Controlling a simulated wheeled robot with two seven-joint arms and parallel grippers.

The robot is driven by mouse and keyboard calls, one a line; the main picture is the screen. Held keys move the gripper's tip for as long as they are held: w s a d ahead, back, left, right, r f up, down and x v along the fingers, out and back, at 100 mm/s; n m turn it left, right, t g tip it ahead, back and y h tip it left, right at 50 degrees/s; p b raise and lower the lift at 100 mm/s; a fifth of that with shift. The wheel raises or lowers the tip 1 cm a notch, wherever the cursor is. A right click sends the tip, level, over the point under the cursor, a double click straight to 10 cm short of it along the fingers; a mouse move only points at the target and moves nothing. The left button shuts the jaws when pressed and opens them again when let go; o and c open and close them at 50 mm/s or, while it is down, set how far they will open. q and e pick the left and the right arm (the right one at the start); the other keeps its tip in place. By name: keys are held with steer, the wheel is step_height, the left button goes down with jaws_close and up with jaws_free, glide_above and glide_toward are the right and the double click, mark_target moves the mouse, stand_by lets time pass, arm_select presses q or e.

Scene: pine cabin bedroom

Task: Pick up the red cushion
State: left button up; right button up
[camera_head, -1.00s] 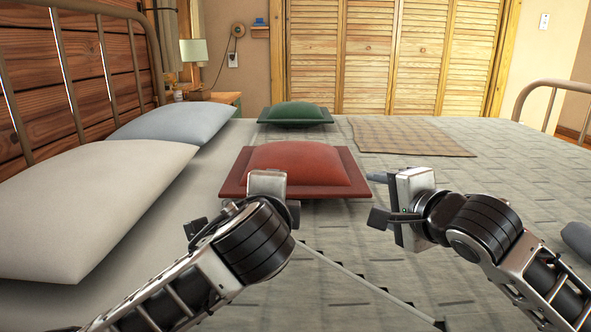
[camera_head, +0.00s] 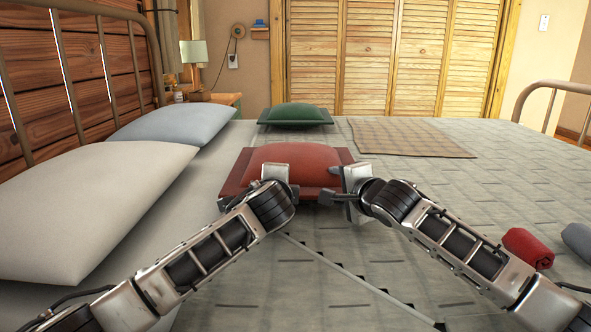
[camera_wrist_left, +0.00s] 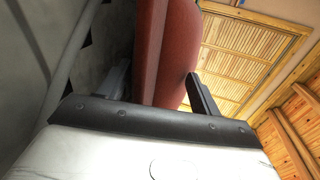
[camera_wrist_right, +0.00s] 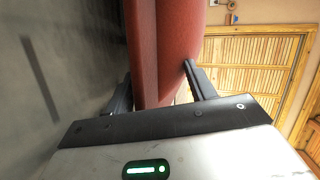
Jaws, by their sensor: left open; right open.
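The red cushion (camera_head: 290,158) lies flat on the bed, with a puffed middle and a flat border. My left gripper (camera_head: 283,190) is at its near edge, left of centre. My right gripper (camera_head: 345,192) is at its near right corner. In the left wrist view the cushion (camera_wrist_left: 172,50) stands between the open fingers, one on each side of its edge. In the right wrist view the cushion (camera_wrist_right: 170,50) also lies between the two open fingers (camera_wrist_right: 160,88). The grippers hide part of the near edge in the head view. I cannot tell whether the fingers touch it.
A green cushion (camera_head: 295,113) lies farther back on the bed. White (camera_head: 85,205) and pale blue (camera_head: 172,124) pillows lie at left by the metal headboard. A checked blanket (camera_head: 410,138) lies behind at right. Red (camera_head: 527,248) and grey (camera_head: 578,240) rolls lie at right.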

arm_select(q)
steer(key=shift+w, duration=0.15)
arm_select(e)
steer(key=shift+w, duration=0.2)
arm_select(q)
steer(key=c, duration=0.8)
arm_select(e)
steer(key=c, duration=0.8)
arm_select(q)
steer(key=shift+c, duration=0.7)
arm_select(e)
steer(key=shift+f, duration=0.1)
steer(key=shift+c, duration=0.7)
arm_select(q)
steer(key=shift+f, duration=0.1)
